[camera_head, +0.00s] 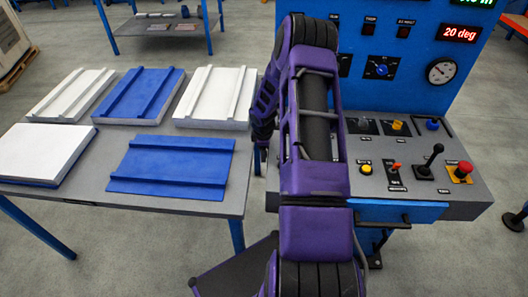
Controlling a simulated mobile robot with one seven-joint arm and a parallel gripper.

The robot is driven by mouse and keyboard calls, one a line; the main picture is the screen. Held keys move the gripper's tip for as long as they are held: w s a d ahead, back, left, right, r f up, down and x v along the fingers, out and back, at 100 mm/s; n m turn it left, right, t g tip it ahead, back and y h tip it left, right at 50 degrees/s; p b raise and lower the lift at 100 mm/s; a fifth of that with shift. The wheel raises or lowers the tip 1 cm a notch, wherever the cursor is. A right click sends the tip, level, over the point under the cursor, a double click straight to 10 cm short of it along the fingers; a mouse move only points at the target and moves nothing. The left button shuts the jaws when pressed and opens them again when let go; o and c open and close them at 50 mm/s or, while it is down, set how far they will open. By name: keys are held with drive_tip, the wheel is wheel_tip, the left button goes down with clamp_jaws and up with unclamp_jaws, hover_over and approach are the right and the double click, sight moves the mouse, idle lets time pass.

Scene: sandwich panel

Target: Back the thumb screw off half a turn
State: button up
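I cannot pick out the thumb screw for certain. The blue control console (468,205) on the right carries small controls on its sloping top. Among them are a yellow knob (397,126) and a blue knob (432,124) in the back row, either of which is too small to tell as a thumb screw. My purple arm rises through the middle of the view and covers the console's left part. No gripper fingers can be made out, so its opening and what it touches are hidden.
The front row holds a yellow button (366,169), a red toggle (396,166), a black joystick (436,158) and a red mushroom button (464,169). The upright panel has a blue dial (381,70), a gauge (441,71) and a "20 deg" display (460,33). A grey table (85,180) with white and blue panels stands left.

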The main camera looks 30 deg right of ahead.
drive_tip(key=shift+f, duration=0.25)
clamp_jaws()
drive_tip(key=shift+w+d, duration=0.1)
